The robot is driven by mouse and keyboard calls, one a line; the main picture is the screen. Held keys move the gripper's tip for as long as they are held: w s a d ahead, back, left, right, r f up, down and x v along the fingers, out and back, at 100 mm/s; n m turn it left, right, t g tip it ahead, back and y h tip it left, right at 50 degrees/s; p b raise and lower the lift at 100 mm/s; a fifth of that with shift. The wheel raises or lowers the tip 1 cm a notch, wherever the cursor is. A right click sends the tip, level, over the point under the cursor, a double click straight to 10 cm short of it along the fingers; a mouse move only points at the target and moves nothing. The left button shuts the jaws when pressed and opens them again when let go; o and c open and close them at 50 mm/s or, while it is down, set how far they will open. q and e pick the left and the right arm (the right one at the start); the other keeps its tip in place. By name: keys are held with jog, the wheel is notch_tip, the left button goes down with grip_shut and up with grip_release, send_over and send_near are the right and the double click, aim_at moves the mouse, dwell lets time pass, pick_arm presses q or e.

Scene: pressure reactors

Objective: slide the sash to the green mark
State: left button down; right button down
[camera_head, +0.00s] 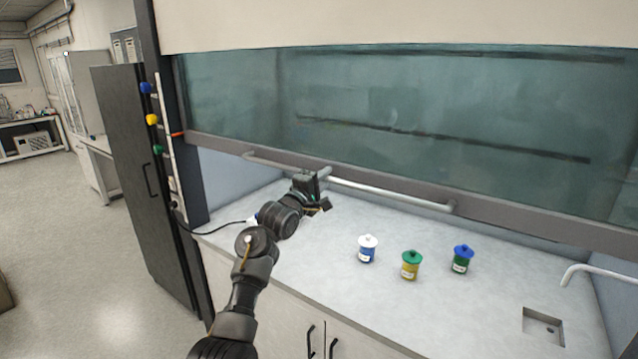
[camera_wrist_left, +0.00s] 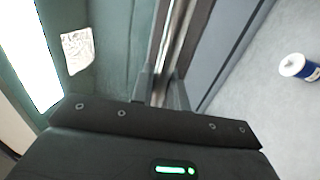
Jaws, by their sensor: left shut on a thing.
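The sash (camera_head: 400,120) is a tinted glass pane with a grey bottom rail (camera_head: 520,217) and a long pale handle bar (camera_head: 390,190). It is partly raised, with an open gap above the worktop. The green mark (camera_head: 158,149) is a knob on the left post, below a yellow and a blue one. An orange pointer (camera_head: 177,134) at the sash's left edge sits in height between the yellow and green marks. My left gripper (camera_head: 322,178) is shut on the handle bar, left of its middle. In the left wrist view the bar (camera_wrist_left: 170,45) runs between the fingers (camera_wrist_left: 161,92). My right gripper is not in view.
The yellow mark (camera_head: 152,119) and blue mark (camera_head: 146,88) are on the same post. Three lidded jars, white-lidded (camera_head: 367,250), green-lidded (camera_head: 411,266) and blue-lidded (camera_head: 461,260), stand on the worktop (camera_head: 330,260). A sink (camera_head: 543,327) and tap (camera_head: 600,272) are at right.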

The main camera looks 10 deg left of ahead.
pick_arm(q)
jog(key=c, duration=1.8)
grip_release()
jog(key=o, duration=0.4)
jog(key=shift+s, duration=0.15)
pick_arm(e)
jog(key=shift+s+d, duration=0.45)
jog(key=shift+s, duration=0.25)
